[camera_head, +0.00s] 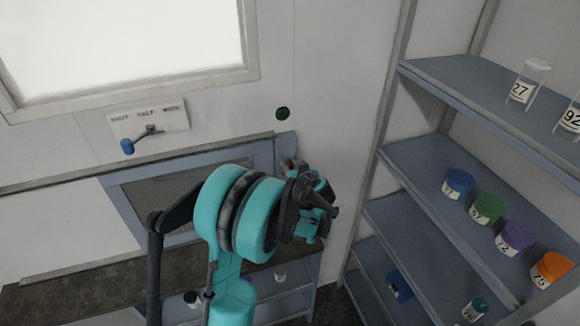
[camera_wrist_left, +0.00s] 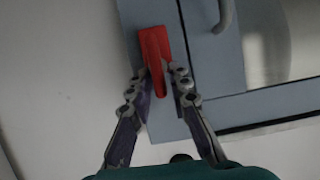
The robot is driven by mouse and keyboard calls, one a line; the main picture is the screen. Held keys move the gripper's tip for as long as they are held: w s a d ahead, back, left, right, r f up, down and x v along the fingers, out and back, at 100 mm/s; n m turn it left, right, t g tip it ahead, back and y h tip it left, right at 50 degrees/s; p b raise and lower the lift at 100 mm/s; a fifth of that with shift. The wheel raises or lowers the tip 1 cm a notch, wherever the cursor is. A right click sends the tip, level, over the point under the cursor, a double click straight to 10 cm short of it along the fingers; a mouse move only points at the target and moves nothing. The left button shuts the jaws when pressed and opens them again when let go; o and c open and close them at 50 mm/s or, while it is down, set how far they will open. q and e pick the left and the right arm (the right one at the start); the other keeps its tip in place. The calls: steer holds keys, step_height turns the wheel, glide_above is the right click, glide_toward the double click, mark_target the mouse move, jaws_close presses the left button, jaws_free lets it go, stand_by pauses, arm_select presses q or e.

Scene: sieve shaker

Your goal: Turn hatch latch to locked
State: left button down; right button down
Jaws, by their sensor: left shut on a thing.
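The hatch latch (camera_wrist_left: 154,48) is a red handle on the blue-grey frame of the hatch, at the frame's corner in the left wrist view. Its narrow end points down between the fingers. My left gripper (camera_wrist_left: 163,75) is shut on it, one finger on each side. In the head view my left gripper (camera_head: 302,178) is at the upper right corner of the hatch (camera_head: 125,205), and my teal wrist covers much of that area. Only a speck of red shows there. My right gripper is in neither view.
A lever with a blue knob (camera_head: 127,147) sits below a label plate (camera_head: 165,115) on the wall. A dark green round spot (camera_head: 283,113) is above the hatch corner. Shelves (camera_head: 425,170) with jars and coloured-lid containers stand close on the right. A curved handle (camera_wrist_left: 224,14) is right of the latch.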

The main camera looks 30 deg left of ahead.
arm_select(q)
steer(key=shift+w+d+f+m+g+y+b, duration=0.4)
steer(key=shift+m+y+b, duration=0.75)
steer(key=shift+m+b, duration=1.15)
steer(key=shift+w+d+f+m+g+y+b, duration=0.1)
steer(key=shift+f+m+g+y+b, duration=0.35)
steer(key=shift+m+y+b, duration=1.3)
steer(key=shift+w+d+f+m+g+y+b, duration=0.2)
steer(key=shift+m+g+y+b, duration=0.45)
steer(key=shift+m+b, duration=2.15)
steer(key=shift+b, duration=0.35)
steer(key=c, duration=1.6)
jaws_free()
steer(key=shift+w, duration=0.1)
steer(key=shift+d, duration=0.1)
steer(key=v, duration=1.1)
steer(key=shift+s+d, duration=0.2)
steer(key=shift+d, duration=0.15)
